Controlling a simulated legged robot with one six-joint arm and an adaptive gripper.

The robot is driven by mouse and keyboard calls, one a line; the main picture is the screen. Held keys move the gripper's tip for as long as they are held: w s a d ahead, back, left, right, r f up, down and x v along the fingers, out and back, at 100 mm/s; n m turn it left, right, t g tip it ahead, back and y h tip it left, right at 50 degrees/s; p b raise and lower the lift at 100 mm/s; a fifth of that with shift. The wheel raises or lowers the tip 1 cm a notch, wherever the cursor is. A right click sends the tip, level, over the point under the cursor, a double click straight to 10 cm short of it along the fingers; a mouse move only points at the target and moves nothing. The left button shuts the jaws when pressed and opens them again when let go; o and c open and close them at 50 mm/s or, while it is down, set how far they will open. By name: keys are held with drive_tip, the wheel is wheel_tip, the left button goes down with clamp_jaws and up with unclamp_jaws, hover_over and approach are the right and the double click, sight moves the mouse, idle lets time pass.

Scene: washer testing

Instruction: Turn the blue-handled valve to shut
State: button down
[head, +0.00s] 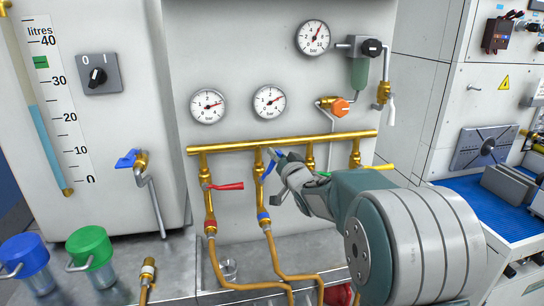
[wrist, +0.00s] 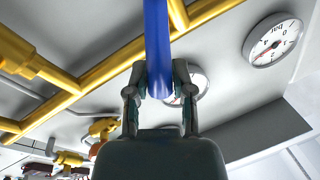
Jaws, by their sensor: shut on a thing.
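The blue-handled valve sits on the second brass branch pipe (head: 259,163) below the horizontal brass manifold. Its blue handle (head: 267,171) is partly hidden by my gripper (head: 281,158) in the head view. In the wrist view the blue handle (wrist: 157,45) runs from the top edge down between the two fingers of my gripper (wrist: 158,85). The fingers are closed on the handle's sides, near its end. How far the handle is turned is hard to tell from these views.
A red-handled valve (head: 226,186) is just left; a yellow handle (head: 374,167) is to the right. Brass hoses hang below. Another blue-handled tap (head: 127,159) is on the left cabinet. Gauges (head: 269,102) and an orange knob (head: 340,107) are above. My arm hides the right branches' lower parts.

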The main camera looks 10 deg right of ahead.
drive_tip(key=d+f+m+h, duration=0.1)
drive_tip(key=d+f+m, duration=0.1)
drive_tip(key=f+m, duration=0.2)
drive_tip(key=d+f+m+t+h, duration=0.1)
drive_tip(key=f+m, duration=0.4)
drive_tip(key=m, duration=0.6)
drive_tip(key=shift+d+h, duration=0.6)
drive_tip(key=shift+d, duration=0.6)
drive_tip(key=shift+f, duration=0.15)
drive_tip(key=shift+c, duration=2.3)
unclamp_jaws()
